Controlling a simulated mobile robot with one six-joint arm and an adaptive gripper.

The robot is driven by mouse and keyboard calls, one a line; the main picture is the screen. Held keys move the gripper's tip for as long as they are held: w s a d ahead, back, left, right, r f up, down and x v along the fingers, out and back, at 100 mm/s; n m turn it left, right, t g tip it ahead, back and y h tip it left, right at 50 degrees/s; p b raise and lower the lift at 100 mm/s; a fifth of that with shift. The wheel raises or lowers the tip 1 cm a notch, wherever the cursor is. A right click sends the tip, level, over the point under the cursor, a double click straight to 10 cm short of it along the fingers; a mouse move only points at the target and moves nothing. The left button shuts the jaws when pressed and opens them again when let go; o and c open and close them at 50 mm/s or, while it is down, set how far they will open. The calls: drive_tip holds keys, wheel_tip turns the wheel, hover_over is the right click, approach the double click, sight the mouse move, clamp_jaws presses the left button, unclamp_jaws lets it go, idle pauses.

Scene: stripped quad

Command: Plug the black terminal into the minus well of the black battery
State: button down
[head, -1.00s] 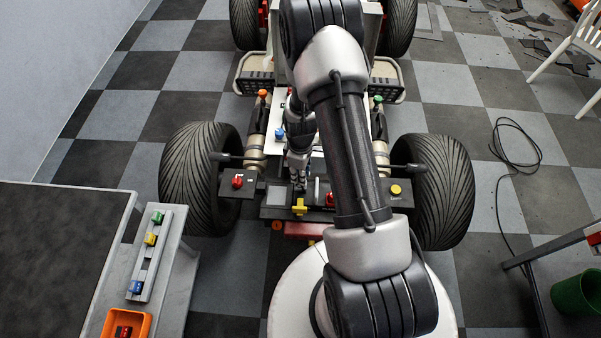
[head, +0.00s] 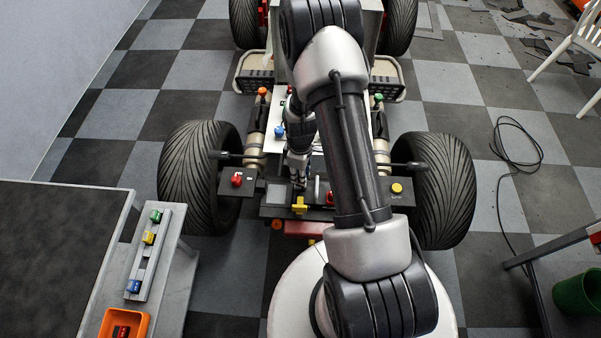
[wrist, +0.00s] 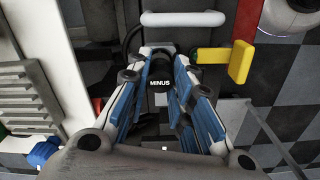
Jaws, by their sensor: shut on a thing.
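My gripper (head: 298,178) is over the dark front panel of the stripped quad, just behind a yellow handle. In the wrist view its blue-padded fingers (wrist: 163,57) are closed in on a small black piece, the black terminal (wrist: 160,72). A white MINUS label shows between the fingers. A thin black cable (wrist: 129,42) curves beside the left fingertip. The black battery (head: 276,196) seems to be the dark block under the gripper. The minus well is hidden by the fingers, and I cannot tell whether the terminal is inside it.
The yellow handle (head: 300,205) is close to the fingers, at their right in the wrist view (wrist: 240,62). A white bar (wrist: 183,19) lies beyond the fingertips. A grey bench (head: 170,285) stands at left.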

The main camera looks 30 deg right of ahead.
drive_tip(key=shift+f+b, duration=0.65)
drive_tip(key=shift+f, duration=0.25)
drive_tip(key=c, duration=1.3)
unclamp_jaws()
drive_tip(key=shift+c, duration=0.2)
drive_tip(key=shift+r, duration=0.1)
wheel_tip(320, 180, up, 12)
